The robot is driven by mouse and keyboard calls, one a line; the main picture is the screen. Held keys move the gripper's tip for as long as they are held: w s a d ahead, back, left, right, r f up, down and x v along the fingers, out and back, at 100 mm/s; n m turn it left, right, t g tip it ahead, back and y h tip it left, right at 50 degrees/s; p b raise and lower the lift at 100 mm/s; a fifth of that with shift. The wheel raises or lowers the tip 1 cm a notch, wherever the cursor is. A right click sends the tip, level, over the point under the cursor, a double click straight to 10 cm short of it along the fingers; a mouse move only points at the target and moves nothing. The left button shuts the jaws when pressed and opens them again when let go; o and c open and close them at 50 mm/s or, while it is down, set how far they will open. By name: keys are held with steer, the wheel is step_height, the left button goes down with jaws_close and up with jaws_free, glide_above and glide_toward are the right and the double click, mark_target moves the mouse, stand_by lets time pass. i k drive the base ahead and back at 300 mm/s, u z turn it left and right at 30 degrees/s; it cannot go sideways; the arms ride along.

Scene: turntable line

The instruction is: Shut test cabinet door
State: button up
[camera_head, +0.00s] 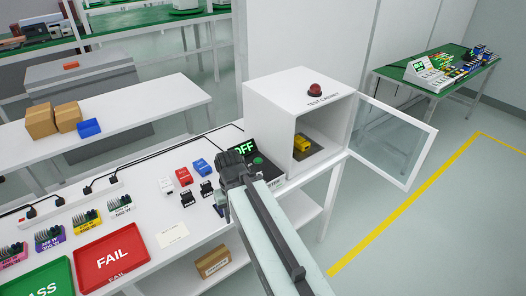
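The test cabinet (293,105) is a white box at the right end of the white workbench, with a red dome lamp (314,90) on top. Its door (391,141), a clear pane in a white frame, stands wide open to the right, past the bench edge. A yellow item (302,142) sits inside on a dark plate.
A red FAIL tray (107,259) and a green PASS tray (40,284) lie at the bench's front left. Small red, white and blue blocks (185,176) and several coloured connectors stand nearby. The floor (400,240) right of the bench is clear, with a yellow line.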

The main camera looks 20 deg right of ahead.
mark_target(433, 133)
steer(key=k, duration=0.5)
steer(key=z, duration=2.75)
steer(key=i, duration=4.1)
steer(key=u, duration=1.7)
